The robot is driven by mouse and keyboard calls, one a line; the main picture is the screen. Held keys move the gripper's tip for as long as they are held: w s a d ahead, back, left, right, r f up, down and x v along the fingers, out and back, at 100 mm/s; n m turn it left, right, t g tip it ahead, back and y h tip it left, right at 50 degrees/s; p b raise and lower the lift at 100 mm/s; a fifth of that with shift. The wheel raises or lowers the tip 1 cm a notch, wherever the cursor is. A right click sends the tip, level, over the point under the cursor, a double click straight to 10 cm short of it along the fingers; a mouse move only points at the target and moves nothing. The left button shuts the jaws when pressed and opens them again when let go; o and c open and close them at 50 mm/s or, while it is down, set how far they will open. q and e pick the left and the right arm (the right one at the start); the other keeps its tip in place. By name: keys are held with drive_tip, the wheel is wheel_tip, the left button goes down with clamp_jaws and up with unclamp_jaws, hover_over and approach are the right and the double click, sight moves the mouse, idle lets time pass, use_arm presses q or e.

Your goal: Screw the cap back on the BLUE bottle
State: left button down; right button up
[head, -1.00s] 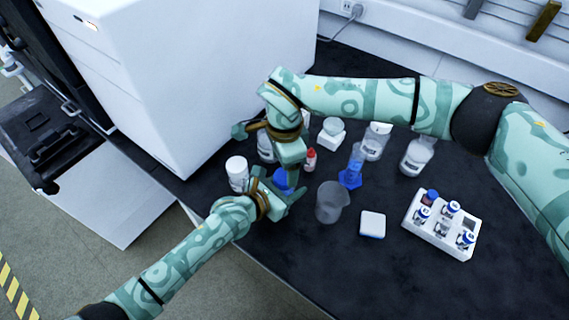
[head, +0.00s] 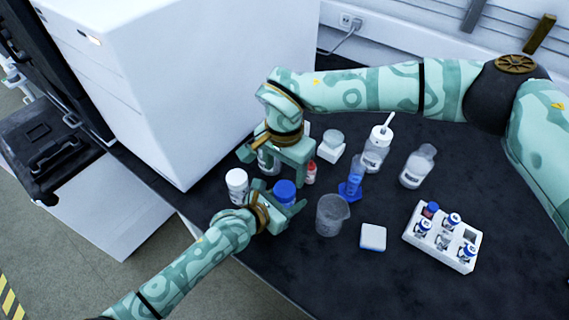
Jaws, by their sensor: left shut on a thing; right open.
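The blue bottle (head: 285,190) shows as a round blue top between the fingers of my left gripper (head: 284,203), low in the middle of the view. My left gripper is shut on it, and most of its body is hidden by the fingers. The blue cap appears to sit on top of the bottle, but I cannot tell whether it is screwed tight. My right gripper (head: 277,163) is open just behind and above the blue top, apart from it, with its fingers spread and pointing down. A clear bottle is partly hidden behind it.
A white-capped bottle (head: 237,185) stands left of my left gripper. A red-capped vial (head: 310,174), a blue-based cylinder (head: 350,188) and a beaker (head: 331,214) stand close on the right. A vial rack (head: 441,238) is farther right. A large white instrument (head: 180,90) bounds the left.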

sight(285, 188)
wheel_tip(285, 188, down, 7)
drive_tip(key=shift+f, duration=0.1)
idle(0.3)
drive_tip(key=c, duration=1)
drive_tip(key=m, duration=0.6)
drive_tip(key=shift+m, duration=0.3)
